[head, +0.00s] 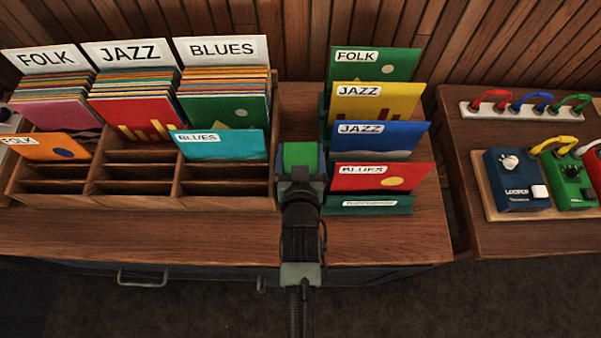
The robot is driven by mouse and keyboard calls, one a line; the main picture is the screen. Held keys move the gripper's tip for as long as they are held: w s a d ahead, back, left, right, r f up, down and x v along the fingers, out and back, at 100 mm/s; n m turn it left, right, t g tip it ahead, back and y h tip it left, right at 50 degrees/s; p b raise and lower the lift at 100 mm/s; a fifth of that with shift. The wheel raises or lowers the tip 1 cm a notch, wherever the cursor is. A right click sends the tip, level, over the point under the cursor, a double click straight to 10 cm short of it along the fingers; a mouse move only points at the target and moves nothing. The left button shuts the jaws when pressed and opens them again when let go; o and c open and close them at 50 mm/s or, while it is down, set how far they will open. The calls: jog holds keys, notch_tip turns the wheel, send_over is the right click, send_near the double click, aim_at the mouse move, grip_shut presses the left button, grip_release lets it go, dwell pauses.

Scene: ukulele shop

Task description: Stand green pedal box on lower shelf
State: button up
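A green pedal (574,182) stands on the pedal board on the right table, with a yellow cable at its top. I cannot tell whether it is the green pedal box. My arm reaches up the middle of the head view, and my gripper (301,160) is over the wooden table between the record bin and the green rack. A bright green patch shows at its end; I cannot tell whether this is part of the gripper or a thing in it. The fingertips are not clear. No lower shelf can be made out.
The record bin (225,190) with FOLK, JAZZ and BLUES sleeves stands left of my gripper. The green rack (365,208) with several sleeves stands close on the right. A blue pedal (516,180) sits beside the green one. The wooden table's (200,232) front strip is bare.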

jog(key=c, duration=0.7)
jog(key=shift+r, duration=0.1)
grip_shut()
jog(key=shift+r, duration=0.1)
